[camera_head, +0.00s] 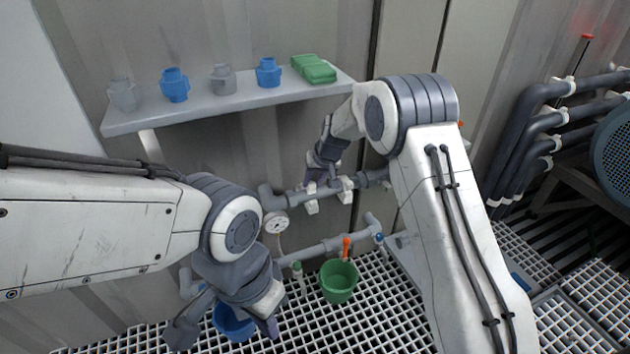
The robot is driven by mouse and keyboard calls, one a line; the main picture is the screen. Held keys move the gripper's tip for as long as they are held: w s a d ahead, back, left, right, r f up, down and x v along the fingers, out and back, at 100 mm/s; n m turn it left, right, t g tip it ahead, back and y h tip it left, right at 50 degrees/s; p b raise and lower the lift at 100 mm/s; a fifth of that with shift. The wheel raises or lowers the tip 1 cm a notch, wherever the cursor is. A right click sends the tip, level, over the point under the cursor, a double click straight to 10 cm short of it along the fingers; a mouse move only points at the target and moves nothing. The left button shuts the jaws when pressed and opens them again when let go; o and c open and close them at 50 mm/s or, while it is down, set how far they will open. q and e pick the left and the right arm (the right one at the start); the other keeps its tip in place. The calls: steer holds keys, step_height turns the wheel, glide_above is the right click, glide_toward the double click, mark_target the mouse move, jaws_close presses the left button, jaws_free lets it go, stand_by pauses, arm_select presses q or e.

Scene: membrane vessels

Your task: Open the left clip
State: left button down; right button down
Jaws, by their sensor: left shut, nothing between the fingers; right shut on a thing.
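A grey horizontal pipe (292,198) runs along the wall below the shelf, with two white clips on it. The left clip (312,205) is partly covered by my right gripper. The right clip (346,190) sits a little further right. My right gripper (309,182) reaches down to the pipe and is shut on the left clip; its fingertips are small and partly hidden. My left gripper (269,327) hangs low at the front, over the grating and beside the blue bucket. It is shut and empty, well away from the clips.
A shelf (200,112) above holds blue and grey fittings and a green block (314,69). A round gauge (276,224) hangs under the pipe. A lower pipe (320,249), a green bucket (338,285) and a blue bucket (229,322) stand near my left gripper.

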steer(key=shift+w+a+r+p, duration=0.2)
steer(key=shift+w+r+p, duration=0.15)
steer(key=shift+w+p, duration=0.1)
steer(key=shift+w+a+r+p, duration=0.2)
steer(key=shift+w+r+p, duration=0.15)
steer(key=shift+w+p, duration=0.1)
steer(key=shift+w, duration=0.15)
steer(key=shift+a, duration=0.1)
steer(key=shift+f, duration=0.1)
steer(key=c, duration=0.6)
jaws_free()
steer(key=shift+a+f, duration=0.1)
steer(key=shift+c, duration=0.2)
steer(key=shift+d, duration=0.2)
steer(key=v, duration=0.3)
steer(key=shift+s+p, duration=0.25)
steer(key=shift+p, duration=0.15)
steer(key=s+d+b, duration=0.2)
steer(key=s+d, duration=0.4)
steer(key=s, duration=0.3)
steer(key=shift+s, duration=0.4)
